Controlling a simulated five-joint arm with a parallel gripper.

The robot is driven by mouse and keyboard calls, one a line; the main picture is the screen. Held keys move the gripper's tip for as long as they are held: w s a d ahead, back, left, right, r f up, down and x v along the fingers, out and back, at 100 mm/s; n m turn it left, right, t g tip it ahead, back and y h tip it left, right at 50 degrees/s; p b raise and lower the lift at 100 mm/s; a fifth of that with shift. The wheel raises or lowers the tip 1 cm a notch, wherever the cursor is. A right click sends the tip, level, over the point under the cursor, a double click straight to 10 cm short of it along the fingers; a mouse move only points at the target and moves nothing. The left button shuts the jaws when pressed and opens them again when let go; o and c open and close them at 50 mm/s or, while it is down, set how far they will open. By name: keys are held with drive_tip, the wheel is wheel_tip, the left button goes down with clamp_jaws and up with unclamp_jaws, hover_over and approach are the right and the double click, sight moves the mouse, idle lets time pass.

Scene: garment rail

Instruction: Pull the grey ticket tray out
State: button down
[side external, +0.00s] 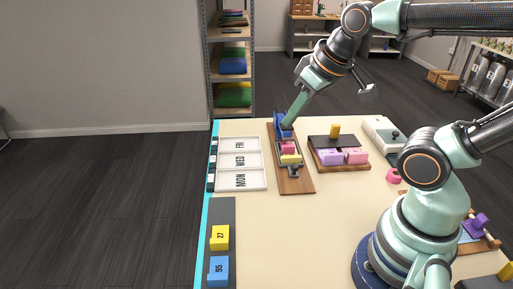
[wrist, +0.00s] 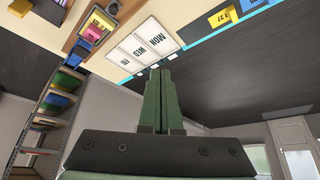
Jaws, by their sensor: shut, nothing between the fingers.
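A small grey tray (side external: 293,170) with a handle-like front end lies on a brown wooden board (side external: 303,186). Pink (side external: 288,147) and yellow (side external: 290,159) blocks sit at it. A blue holder (side external: 278,123) stands at the board's far end. My gripper (side external: 288,124) is shut and empty, pointing down beside the blue holder, away from the tray's handle end. I cannot tell if it touches the holder.
A white tray (side external: 240,189) marked FRI, WED, MON lies left of the board. A dark strip (side external: 222,206) holds yellow and blue numbered blocks at the table's left edge. A wooden stand (side external: 343,166) with purple and pink blocks is close on the right. The table in front of the board is clear.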

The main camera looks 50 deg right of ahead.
drive_tip(key=c, duration=0.9)
unclamp_jaws()
drive_tip(key=shift+d, duration=0.1)
drive_tip(key=shift+o, duration=1.2)
drive_tip(key=shift+w+d+f, duration=0.2)
drive_tip(key=shift+w+d, duration=0.05)
drive_tip(key=shift+w, duration=0.05)
drive_tip(key=g, duration=0.6)
hover_over(295, 166)
wheel_tip(295, 166, down, 10)
wheel_tip(295, 166, down, 12)
drive_tip(key=shift+r, duration=0.15)
clamp_jaws()
drive_tip(key=shift+r, duration=0.1)
